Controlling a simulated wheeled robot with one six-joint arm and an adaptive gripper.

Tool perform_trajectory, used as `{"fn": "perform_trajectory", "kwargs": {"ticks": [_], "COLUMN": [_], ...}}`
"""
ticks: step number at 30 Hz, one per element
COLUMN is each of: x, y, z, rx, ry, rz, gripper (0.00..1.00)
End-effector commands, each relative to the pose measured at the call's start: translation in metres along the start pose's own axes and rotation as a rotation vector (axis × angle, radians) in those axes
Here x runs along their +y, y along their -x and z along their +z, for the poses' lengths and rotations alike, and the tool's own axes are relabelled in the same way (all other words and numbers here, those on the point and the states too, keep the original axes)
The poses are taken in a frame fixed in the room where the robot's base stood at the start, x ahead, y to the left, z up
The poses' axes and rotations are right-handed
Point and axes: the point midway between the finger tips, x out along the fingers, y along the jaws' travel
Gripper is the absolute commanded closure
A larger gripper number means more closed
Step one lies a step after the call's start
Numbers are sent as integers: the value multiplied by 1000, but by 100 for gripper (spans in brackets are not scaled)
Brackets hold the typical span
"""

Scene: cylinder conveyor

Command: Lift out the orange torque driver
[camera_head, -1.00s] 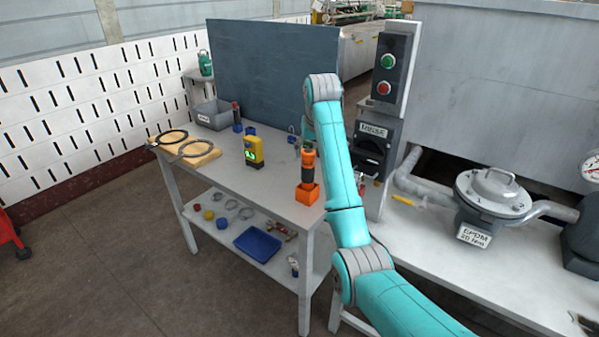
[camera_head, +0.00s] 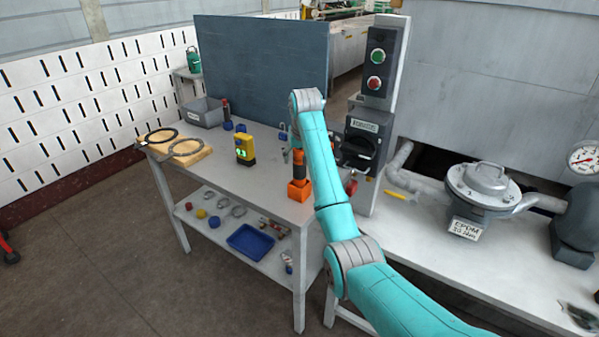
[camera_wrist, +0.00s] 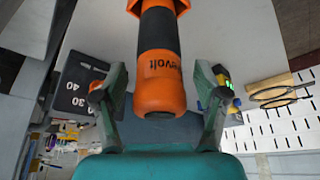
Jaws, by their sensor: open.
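The orange torque driver (camera_head: 299,164) stands upright in an orange holder (camera_head: 299,191) at the front right of the grey table. It has a dark grip and orange bands. In the wrist view the driver (camera_wrist: 159,75) fills the middle, its orange end towards the camera and its other end in the orange holder at the top edge. My gripper (camera_wrist: 158,95) is open, with one finger on each side of the driver. Gaps show between the fingers and the driver. In the head view my arm partly hides the gripper.
A yellow device (camera_head: 245,149) with a green display stands left of the driver. Gasket rings lie on a wooden block (camera_head: 188,151) farther left. A black switch box (camera_head: 362,145) is close on the right. A grey panel (camera_head: 262,75) closes off the table's back.

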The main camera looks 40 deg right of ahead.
Motion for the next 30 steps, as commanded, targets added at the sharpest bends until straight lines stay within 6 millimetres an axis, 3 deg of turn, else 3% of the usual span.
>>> {"fn": "perform_trajectory", "kwargs": {"ticks": [4, 12, 21, 30], "x": [0, 0, 0, 0], "y": [-14, -16, -16, -14], "z": [0, 0, 0, -2], "rx": [-1, 2, 1, 4], "ry": [-1, -1, -1, -1], "rz": [0, 0, 0, 0], "gripper": [28, 28, 100, 100]}}
